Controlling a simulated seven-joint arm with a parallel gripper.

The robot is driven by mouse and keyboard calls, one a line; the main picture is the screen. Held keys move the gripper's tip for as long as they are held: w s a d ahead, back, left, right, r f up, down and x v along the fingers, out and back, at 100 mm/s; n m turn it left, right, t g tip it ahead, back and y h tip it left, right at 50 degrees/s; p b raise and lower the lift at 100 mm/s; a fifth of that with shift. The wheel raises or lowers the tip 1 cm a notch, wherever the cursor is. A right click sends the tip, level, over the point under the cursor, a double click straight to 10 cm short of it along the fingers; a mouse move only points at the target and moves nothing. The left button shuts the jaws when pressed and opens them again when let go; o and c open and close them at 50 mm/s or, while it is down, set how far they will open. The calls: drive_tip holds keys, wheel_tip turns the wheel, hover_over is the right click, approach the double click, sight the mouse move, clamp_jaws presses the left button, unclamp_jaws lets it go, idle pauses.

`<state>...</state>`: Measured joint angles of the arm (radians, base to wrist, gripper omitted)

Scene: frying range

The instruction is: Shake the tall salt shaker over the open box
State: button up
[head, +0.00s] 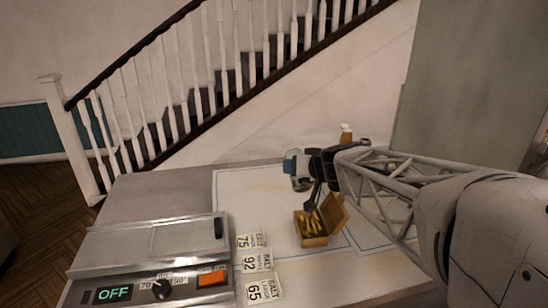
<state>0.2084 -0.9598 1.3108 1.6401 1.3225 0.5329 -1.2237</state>
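The open box (313,241) is a small yellow-brown carton with its lid raised at the back right. Golden pieces like fries lie in it. My gripper (309,186) is above and just behind the box, with a dark part reaching down toward it. A small grey and blue-capped object (291,164) shows at the gripper's left side. I cannot tell whether it is the tall salt shaker or whether it is held. A white and orange-brown object (346,133) stands behind my arm, its lower part hidden. The gripper's fingers are too small and dark to read.
A metal fryer unit (150,248) with an OFF display, a dial and an orange switch fills the front left of the table. Salt cards (251,264) lie between it and the box. A pale mat (240,190) is mostly clear at its left. A staircase stands behind.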

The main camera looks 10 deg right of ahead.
drive_tip(key=m, duration=0.2)
drive_tip(key=a+m, duration=0.1)
drive_tip(key=m, duration=0.1)
drive_tip(key=shift+w+f, duration=0.1)
drive_tip(key=shift+f, duration=0.1)
drive_tip(key=m, duration=0.1)
drive_tip(key=a+m, duration=0.1)
drive_tip(key=m, duration=0.1)
drive_tip(key=shift+f, duration=0.1)
drive_tip(key=a+f+m+y, duration=0.1)
drive_tip(key=a+m, duration=0.2)
drive_tip(key=m, duration=0.8)
drive_tip(key=w+a+m+y, duration=0.1)
drive_tip(key=a+m, duration=0.2)
drive_tip(key=m, duration=0.8)
drive_tip(key=shift+f+m+g, duration=0.3)
drive_tip(key=shift+f+g, duration=0.1)
drive_tip(key=shift+w+f, duration=0.1)
